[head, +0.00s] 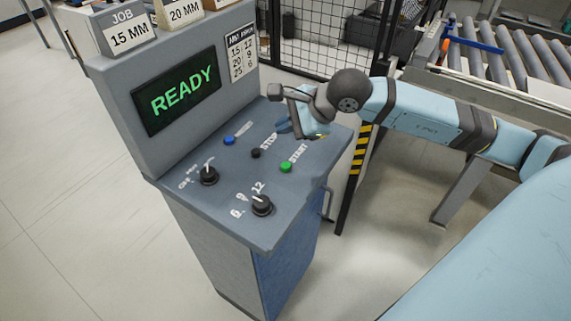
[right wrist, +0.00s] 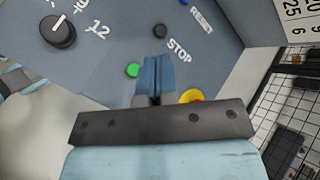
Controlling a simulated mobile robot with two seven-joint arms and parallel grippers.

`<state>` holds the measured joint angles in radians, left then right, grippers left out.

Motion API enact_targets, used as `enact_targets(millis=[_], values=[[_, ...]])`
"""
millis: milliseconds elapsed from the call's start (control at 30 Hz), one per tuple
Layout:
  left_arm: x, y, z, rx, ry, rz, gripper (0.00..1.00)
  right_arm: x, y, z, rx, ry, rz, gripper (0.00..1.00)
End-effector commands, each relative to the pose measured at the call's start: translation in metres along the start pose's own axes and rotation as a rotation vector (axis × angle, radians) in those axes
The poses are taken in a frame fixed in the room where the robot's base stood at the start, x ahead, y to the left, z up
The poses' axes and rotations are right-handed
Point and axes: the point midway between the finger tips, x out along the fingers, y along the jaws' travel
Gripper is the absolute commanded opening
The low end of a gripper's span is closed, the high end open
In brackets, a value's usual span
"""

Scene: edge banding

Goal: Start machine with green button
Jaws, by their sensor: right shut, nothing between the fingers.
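The green START button (head: 286,167) sits on the sloped top of a grey control console (head: 225,205). It also shows in the right wrist view (right wrist: 131,69), just left of my fingertips. My right gripper (head: 284,126) hangs above the panel's far right part, behind the green button in the head view. Its blue fingers are together and empty, and it also shows in the right wrist view (right wrist: 158,60). It appears apart from the button. The console's screen (head: 180,92) reads READY in green. My left gripper is not in view.
A black STOP button (head: 256,153) and a blue button (head: 229,140) lie near the green one. Two black knobs (head: 209,175) (head: 261,205) are at the front. A red-and-yellow button (right wrist: 190,96) is partly hidden by my gripper. A roller conveyor (head: 490,55) stands behind.

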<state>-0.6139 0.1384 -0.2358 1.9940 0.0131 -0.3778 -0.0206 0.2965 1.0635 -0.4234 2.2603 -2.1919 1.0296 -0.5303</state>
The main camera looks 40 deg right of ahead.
Motion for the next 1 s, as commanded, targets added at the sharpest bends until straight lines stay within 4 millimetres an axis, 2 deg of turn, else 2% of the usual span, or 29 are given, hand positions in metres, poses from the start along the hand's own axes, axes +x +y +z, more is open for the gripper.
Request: enact_targets(millis=[467, 600, 767, 1000], values=[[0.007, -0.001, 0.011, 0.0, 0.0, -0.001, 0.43, 0.04, 0.029, -0.029, 0.002, 0.001, 0.003, 0.0], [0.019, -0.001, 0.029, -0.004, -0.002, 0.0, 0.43, 0.055, 0.04, -0.04, 0.0, 0.0, 0.0, 0.0], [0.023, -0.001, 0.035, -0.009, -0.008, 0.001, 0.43, 0.06, 0.044, -0.043, 0.0, 0.0, 0.0, 0.0], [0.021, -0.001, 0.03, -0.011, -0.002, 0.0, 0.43, 0.059, 0.043, -0.043, 0.0, 0.0, 0.0, 0.0]])
